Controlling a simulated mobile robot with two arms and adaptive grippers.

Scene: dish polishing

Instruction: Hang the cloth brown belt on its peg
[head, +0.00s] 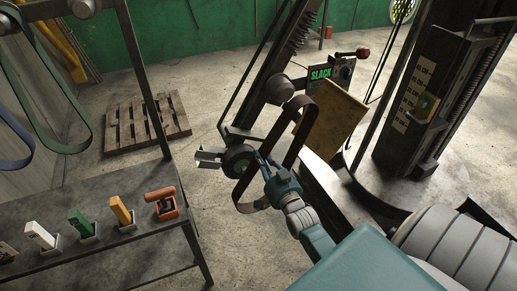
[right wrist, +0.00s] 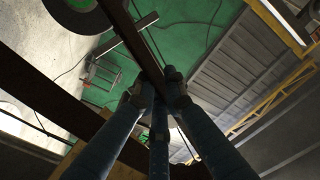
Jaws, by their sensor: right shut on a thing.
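The brown belt (head: 300,142) is a long closed loop, tilted, in the middle of the head view. My right gripper (head: 266,163) is shut on one side of the loop. In the right wrist view, its fingers (right wrist: 157,88) close around the dark belt band (right wrist: 136,40), which runs diagonally between them. The loop overlaps the machine's dark wheel (head: 238,160); I cannot tell whether it is around the wheel or in front of it. A green belt (head: 72,147) and a blue belt (head: 14,160) hang at the left. No free peg shows clearly. My left gripper is out of view.
The grinding machine has a lit SLACK sign (head: 320,73) and a tan panel (head: 334,119) close behind the belt. A metal bench (head: 120,248) with several coloured blocks stands at the left. A wooden pallet (head: 147,122) lies on the floor. Open concrete floor separates bench and machine.

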